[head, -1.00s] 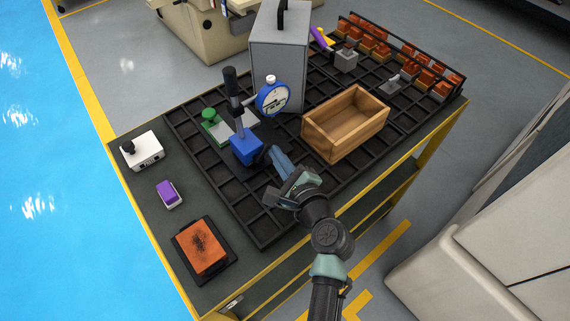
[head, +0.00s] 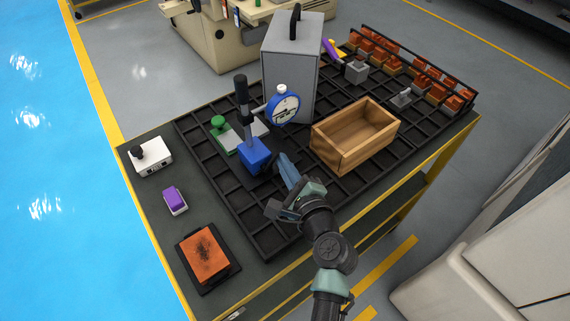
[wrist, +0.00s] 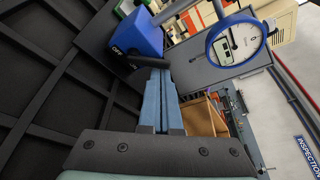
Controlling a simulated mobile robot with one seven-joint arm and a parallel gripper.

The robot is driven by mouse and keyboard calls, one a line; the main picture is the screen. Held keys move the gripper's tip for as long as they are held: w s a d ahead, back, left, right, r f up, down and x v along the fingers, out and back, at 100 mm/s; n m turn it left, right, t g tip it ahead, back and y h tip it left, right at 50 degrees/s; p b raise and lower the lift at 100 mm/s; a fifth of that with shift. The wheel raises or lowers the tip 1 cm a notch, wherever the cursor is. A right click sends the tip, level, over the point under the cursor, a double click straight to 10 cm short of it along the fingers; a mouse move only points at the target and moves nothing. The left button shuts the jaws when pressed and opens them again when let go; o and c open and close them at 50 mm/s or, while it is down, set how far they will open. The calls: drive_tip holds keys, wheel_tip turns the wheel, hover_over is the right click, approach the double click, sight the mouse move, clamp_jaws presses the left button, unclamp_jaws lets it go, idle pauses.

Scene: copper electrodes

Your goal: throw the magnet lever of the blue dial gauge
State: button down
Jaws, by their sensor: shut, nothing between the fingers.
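The blue dial gauge (head: 284,106) is held by a black post (head: 242,98) on a blue magnet base (head: 255,154), which stands upright on the black grid. In the wrist view, the blue base (wrist: 140,32) carries white OFF and ON marks. A black magnet lever (wrist: 148,62) sticks out from its face, pointing right near the ON mark. My gripper (head: 282,158) is beside the base on its right. In the wrist view its two blue fingers (wrist: 157,74) are shut together, with tips close below the lever. I cannot tell whether they touch it.
A wooden box (head: 356,135) stands right of my gripper. A tall grey case (head: 292,62) is behind the gauge. A green-knobbed item (head: 220,124) sits left of the base. A white box (head: 150,156), a purple block (head: 174,200) and an orange plate (head: 207,254) lie on the left strip.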

drive_tip(key=shift+a+r+n+t+b, duration=0.1)
drive_tip(key=shift+n+t+b, duration=0.2)
drive_tip(key=shift+n+b, duration=0.45)
drive_tip(key=n+b, duration=0.1)
drive_tip(key=b, duration=0.1)
drive_tip(key=n+t+b, duration=0.1)
drive_tip(key=b, duration=0.2)
drive_tip(key=shift+s+a+r+n+h, duration=0.1)
drive_tip(key=shift+s+a+n+h, duration=0.2)
drive_tip(key=shift+s+a+n, duration=0.05)
drive_tip(key=n+b, duration=0.1)
drive_tip(key=b, duration=0.1)
drive_tip(key=n+t+b, duration=0.1)
drive_tip(key=b, duration=0.1)
drive_tip(key=a+n+b, duration=0.1)
drive_tip(key=n+b, duration=0.1)
drive_tip(key=shift+s+r+t+b, duration=0.3)
drive_tip(key=shift+s, duration=0.05)
drive_tip(key=shift+s+a+r+n+y+b, duration=0.15)
drive_tip(key=shift+n+y+b, duration=0.1)
drive_tip(key=shift+n+b, duration=0.2)
drive_tip(key=shift+a+n+y+b, duration=0.1)
drive_tip(key=shift+n+y+b, duration=0.15)
drive_tip(key=shift+n+b, duration=0.15)
drive_tip(key=shift+s+a+r+b, duration=0.25)
drive_tip(key=shift+s+a+b, duration=0.05)
drive_tip(key=shift+a, duration=0.1)
drive_tip(key=shift+s+a+f, duration=0.1)
